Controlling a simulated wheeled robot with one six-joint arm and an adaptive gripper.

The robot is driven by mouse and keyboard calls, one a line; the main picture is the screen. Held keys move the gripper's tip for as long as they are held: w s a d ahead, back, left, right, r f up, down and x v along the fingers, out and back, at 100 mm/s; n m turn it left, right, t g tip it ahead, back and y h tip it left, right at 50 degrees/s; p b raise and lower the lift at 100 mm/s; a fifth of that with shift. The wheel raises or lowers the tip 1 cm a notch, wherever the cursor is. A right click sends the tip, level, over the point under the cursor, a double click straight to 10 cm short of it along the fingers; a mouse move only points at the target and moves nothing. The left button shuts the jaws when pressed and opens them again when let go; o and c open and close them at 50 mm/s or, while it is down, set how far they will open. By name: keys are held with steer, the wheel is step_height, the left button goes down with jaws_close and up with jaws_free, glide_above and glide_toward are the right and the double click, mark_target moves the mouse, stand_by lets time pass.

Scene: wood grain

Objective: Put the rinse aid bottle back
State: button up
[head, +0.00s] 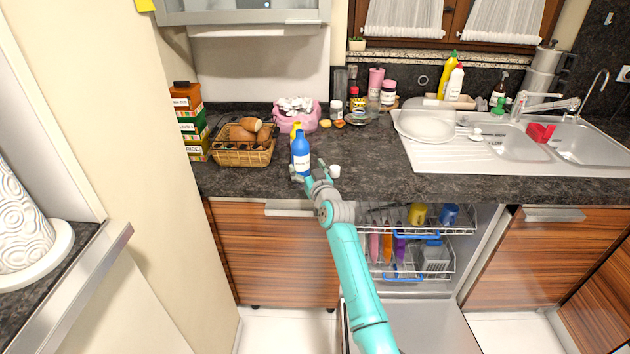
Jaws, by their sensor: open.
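A blue bottle (301,158) with a white label stands upright on the dark counter, near its front edge; it looks like the rinse aid bottle. Something yellow shows just behind its top, and I cannot tell whether it is part of the bottle. My gripper (309,173) is open at the bottle's lower part, with one finger to its left and the other to its right. I cannot tell whether the fingers touch it. A small white cap-like piece (334,171) lies on the counter just right of my gripper.
A bread basket (243,154) and a pink bag-like container (296,119) stand behind and left. The dishwasher below is open, its racks (413,262) loaded and its door (425,325) lowered. Jars and a plate (427,125) by the sink stand right. The counter (375,165) between is clear.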

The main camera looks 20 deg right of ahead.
steer(key=s, duration=0.8)
steer(key=shift+d, duration=0.35)
steer(key=s+f+g, duration=0.1)
steer(key=s+f, duration=0.6)
steer(key=s, duration=0.5)
steer(key=s+a+f+m+h, duration=0.1)
steer(key=s+f, duration=0.5)
steer(key=s, duration=0.5)
steer(key=s+f+g, duration=0.1)
steer(key=s+f, duration=0.6)
steer(key=s, duration=0.5)
steer(key=s+r, duration=0.2)
steer(key=s, duration=1.8)
steer(key=s+r+g, duration=0.1)
steer(key=s+r, duration=0.8)
steer(key=s, duration=0.3)
steer(key=shift+s+a+r, duration=0.15)
steer(key=shift+s+a, duration=0.2)
steer(key=shift+a, duration=0.1)
